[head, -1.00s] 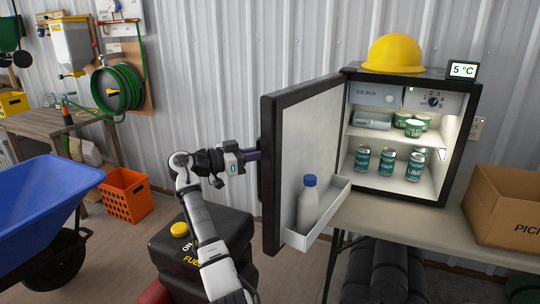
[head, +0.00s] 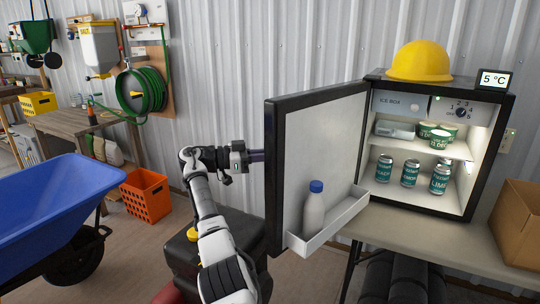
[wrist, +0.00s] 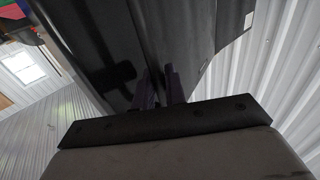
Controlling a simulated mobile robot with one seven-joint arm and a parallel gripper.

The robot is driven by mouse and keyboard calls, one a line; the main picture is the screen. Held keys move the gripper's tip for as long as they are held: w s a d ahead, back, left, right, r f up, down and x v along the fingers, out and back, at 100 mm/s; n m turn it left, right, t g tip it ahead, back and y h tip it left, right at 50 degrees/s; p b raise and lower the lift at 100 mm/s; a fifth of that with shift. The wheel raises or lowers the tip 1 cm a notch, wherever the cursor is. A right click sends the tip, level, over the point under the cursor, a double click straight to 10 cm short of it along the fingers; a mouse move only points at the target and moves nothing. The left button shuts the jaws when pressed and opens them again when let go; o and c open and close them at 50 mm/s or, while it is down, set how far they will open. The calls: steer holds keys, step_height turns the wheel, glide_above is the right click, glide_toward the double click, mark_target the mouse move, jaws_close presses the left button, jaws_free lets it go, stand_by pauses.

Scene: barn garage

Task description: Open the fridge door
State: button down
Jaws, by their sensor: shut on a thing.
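The small fridge (head: 504,150) stands on a table with its door (head: 320,150) swung wide open to the left. Its lit inside shows cans, tubs and an ice box. A white bottle with a blue cap (head: 314,208) stands in the door's shelf. My gripper (head: 258,156) is at the outer face of the door, near its free edge, and is shut on the door's handle, which the door hides in the head view. In the wrist view the fingers (wrist: 160,88) reach to the dark door face (wrist: 110,45); the handle is hard to make out.
A yellow hard hat (head: 420,61) and a temperature display (head: 495,81) sit on the fridge. A cardboard box (head: 518,222) is on the table (head: 420,238) at right. A blue wheelbarrow (head: 50,210) and orange crate (head: 147,195) are at left.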

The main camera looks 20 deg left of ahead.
steer(key=shift+w+a+r, duration=0.1)
steer(key=shift+a+r, duration=0.15)
steer(key=c, duration=1.7)
jaws_free()
steer(key=shift+a, duration=0.1)
steer(key=shift+o, duration=0.7)
steer(key=shift+w+a+f, duration=0.1)
steer(key=shift+w+f, duration=0.05)
steer(key=shift+f, duration=0.05)
steer(key=b+v, duration=0.1)
steer(key=v, duration=0.6)
steer(key=shift+s, duration=0.3)
